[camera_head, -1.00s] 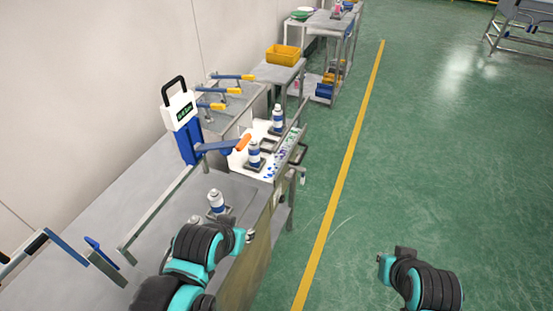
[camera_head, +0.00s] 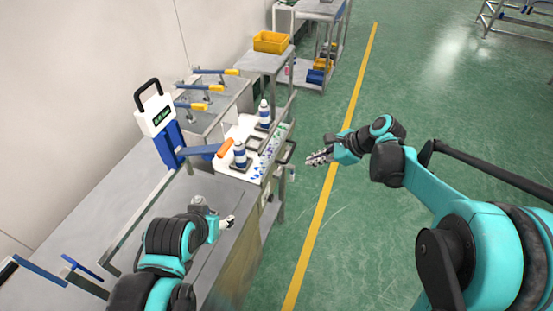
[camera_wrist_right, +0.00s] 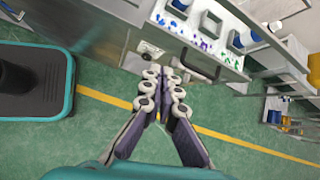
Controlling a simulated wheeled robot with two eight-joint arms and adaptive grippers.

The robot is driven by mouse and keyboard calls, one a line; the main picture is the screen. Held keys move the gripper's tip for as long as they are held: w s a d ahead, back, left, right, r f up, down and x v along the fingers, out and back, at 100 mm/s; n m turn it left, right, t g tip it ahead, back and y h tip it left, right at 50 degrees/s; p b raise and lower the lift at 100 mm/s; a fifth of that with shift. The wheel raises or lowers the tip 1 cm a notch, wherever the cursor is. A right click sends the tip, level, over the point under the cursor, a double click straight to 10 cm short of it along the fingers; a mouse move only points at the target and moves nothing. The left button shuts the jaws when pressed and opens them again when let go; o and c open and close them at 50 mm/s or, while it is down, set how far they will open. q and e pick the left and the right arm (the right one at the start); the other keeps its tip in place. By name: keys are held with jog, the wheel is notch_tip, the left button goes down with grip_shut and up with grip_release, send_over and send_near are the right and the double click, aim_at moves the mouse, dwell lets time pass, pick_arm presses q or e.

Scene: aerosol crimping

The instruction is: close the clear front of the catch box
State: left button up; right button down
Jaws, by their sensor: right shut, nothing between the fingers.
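I cannot clearly make out a catch box or its clear front. A white tray-like surface with blue, purple and green specks (camera_head: 268,150) sits at the bench edge and also shows in the right wrist view (camera_wrist_right: 205,42). A black bar handle (camera_head: 287,152) sticks out on its aisle side; the wrist view shows it too (camera_wrist_right: 203,67). My right gripper (camera_head: 318,158) is shut and empty over the aisle, right of the handle and apart from it. It also shows in the wrist view (camera_wrist_right: 162,75). My left gripper (camera_head: 228,222) hangs over the near bench, fingers small and unclear.
Aerosol cans (camera_head: 240,153) (camera_head: 264,114) stand by the speckled surface. A blue and white lever press (camera_head: 158,122) rises on the left. A yellow bin (camera_head: 271,41) sits on a farther table. The green aisle floor (camera_head: 400,80) with its yellow line is open.

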jog(key=w+f+m+y, duration=0.1)
jog(key=w+m, duration=0.1)
jog(key=w, duration=0.1)
jog(key=b, duration=0.4)
send_near(268, 161)
jog(key=shift+m, duration=0.4)
jog(key=shift+d+f+x, duration=0.15)
jog(key=shift+x, duration=1)
jog(key=shift+d+f+x, duration=0.15)
jog(key=shift+d+x, duration=0.05)
jog(key=shift+x, duration=1)
jog(key=shift+d+f+x, duration=0.15)
jog(key=shift+x, duration=1)
jog(key=shift+w, duration=0.1)
jog(key=shift+w+a, duration=0.15)
jog(key=shift+a, duration=0.35)
jog(key=w+a, duration=0.1)
jog(key=a, duration=0.4)
jog(key=w+a+p, duration=0.1)
jog(key=w+a, duration=0.1)
jog(key=a, duration=0.4)
jog(key=w+a, duration=0.2)
jog(key=a, duration=0.4)
jog(key=shift+w, duration=0.25)
jog(key=shift+a+r+y, duration=0.1)
jog(key=shift+y, duration=0.2)
